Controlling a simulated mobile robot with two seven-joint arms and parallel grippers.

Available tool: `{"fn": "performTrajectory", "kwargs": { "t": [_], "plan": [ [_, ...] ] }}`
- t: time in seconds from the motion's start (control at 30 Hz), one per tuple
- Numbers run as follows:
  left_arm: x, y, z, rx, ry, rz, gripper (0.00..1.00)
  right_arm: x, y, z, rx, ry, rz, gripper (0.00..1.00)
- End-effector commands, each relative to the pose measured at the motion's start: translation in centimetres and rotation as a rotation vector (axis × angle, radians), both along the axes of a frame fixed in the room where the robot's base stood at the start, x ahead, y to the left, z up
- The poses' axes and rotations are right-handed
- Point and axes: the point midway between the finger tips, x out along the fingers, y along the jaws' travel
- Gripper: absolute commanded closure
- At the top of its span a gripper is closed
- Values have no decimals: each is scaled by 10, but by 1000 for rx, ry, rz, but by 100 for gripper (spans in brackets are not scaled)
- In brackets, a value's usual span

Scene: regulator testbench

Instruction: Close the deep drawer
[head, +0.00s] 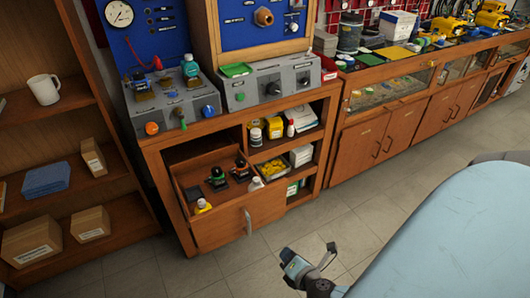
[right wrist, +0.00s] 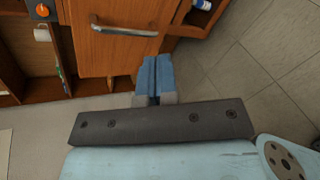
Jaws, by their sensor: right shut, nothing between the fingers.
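The deep drawer (head: 238,220) is pulled out at the bottom left of the wooden testbench cabinet, with a metal bar handle on its front. Several small bottles and black fittings stand inside it. In the right wrist view the drawer front (right wrist: 120,45) and its handle (right wrist: 123,29) lie just beyond my fingers. My right gripper (head: 290,258) is shut and empty, in front of and to the right of the drawer, apart from it. Its fingers (right wrist: 150,72) show together in the right wrist view. My left gripper is not in view.
Open shelves (head: 278,150) with bottles and boxes sit right of the drawer. A wooden shelf unit (head: 120,215) with cartons and a mug stands at the left. Cabinets (head: 372,142) run along the right. The tiled floor before the drawer is clear.

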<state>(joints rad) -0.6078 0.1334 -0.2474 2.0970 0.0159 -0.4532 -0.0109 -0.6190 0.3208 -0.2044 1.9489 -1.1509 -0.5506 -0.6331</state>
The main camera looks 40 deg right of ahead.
Motion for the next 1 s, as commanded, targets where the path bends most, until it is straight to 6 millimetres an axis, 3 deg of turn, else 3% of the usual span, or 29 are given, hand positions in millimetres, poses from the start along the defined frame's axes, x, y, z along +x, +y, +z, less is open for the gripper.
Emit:
{"fn": "performTrajectory", "kwargs": {
  "t": [0.03, 0.1, 0.3, 0.4, 0.67, 1.0],
  "plan": [
    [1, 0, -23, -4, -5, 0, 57, 2, -9, -22, -149, -12, 40, 100],
    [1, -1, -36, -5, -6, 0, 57, 6, -20, -28, -363, -29, 92, 100],
    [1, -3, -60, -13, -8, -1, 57, 12, -36, -37, -861, -79, 194, 100],
    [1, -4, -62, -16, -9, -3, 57, 14, -38, -36, -1001, -95, 219, 100],
    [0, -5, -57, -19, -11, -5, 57, 34, -43, -30, -1066, -106, 225, 100],
    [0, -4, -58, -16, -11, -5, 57, 103, -59, -30, -1063, -107, 224, 100]
  ]
}}
